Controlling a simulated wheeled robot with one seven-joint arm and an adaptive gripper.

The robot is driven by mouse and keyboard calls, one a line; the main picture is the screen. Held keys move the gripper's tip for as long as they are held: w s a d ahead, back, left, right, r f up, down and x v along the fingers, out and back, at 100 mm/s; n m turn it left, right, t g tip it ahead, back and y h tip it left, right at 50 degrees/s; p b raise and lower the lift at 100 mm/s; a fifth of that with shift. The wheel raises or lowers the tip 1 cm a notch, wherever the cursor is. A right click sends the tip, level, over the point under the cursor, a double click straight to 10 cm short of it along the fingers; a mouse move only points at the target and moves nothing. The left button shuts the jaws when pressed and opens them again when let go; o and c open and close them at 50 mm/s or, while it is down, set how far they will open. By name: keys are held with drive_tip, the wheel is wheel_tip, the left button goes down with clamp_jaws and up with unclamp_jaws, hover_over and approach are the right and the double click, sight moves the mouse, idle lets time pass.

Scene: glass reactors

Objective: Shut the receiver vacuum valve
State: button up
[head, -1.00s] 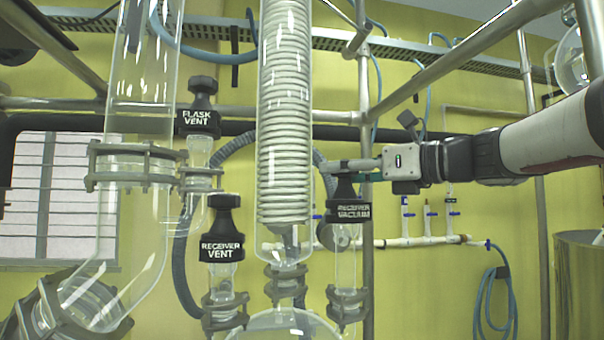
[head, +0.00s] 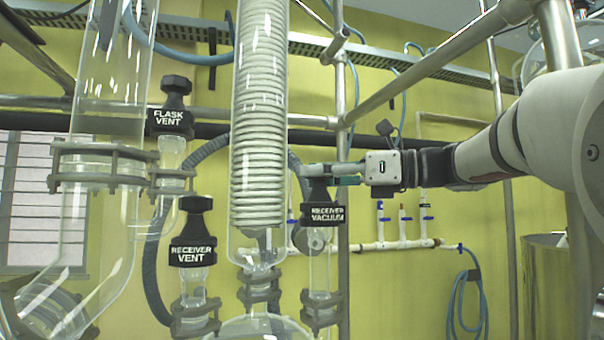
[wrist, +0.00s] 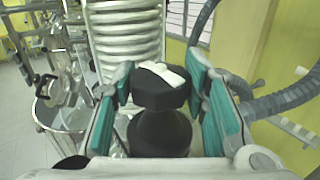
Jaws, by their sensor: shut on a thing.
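The receiver vacuum valve (head: 324,214) is a black knob with a white label on a clear glass stem, right of the coiled condenser in the head view. My gripper (head: 322,170) reaches in from the right at the knob's top. In the wrist view the knob's black top (wrist: 160,90) with white markings sits between the two teal finger pads of my gripper (wrist: 163,95). The gripper is shut on the knob. The far finger is partly hidden in the head view.
The receiver vent valve (head: 192,240) stands to the left, and the flask vent valve (head: 172,115) is higher at left. The glass coil condenser (head: 260,130) is close by on the left. A metal post (head: 343,260) rises just right of the valve.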

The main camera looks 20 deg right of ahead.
drive_tip(key=shift+s+a+r+m+t+h+p, duration=0.1)
drive_tip(key=shift+s+r+m+t+h+p, duration=0.1)
drive_tip(key=shift+m+t+h+p, duration=0.25)
drive_tip(key=m+t+h+p, duration=0.2)
drive_tip(key=t+h, duration=0.1)
drive_tip(key=shift+m, duration=0.35)
drive_tip(key=m+t+h, duration=0.2)
drive_tip(key=h, duration=0.1)
drive_tip(key=shift+w+f+m+h, duration=0.15)
drive_tip(key=shift+m+h, duration=0.1)
drive_tip(key=shift+m, duration=0.05)
drive_tip(key=shift+m+t+h, duration=0.65)
drive_tip(key=shift+m+h, duration=0.45)
drive_tip(key=shift+h, duration=0.6)
drive_tip(key=o, duration=0.9)
drive_tip(key=shift+o, duration=0.2)
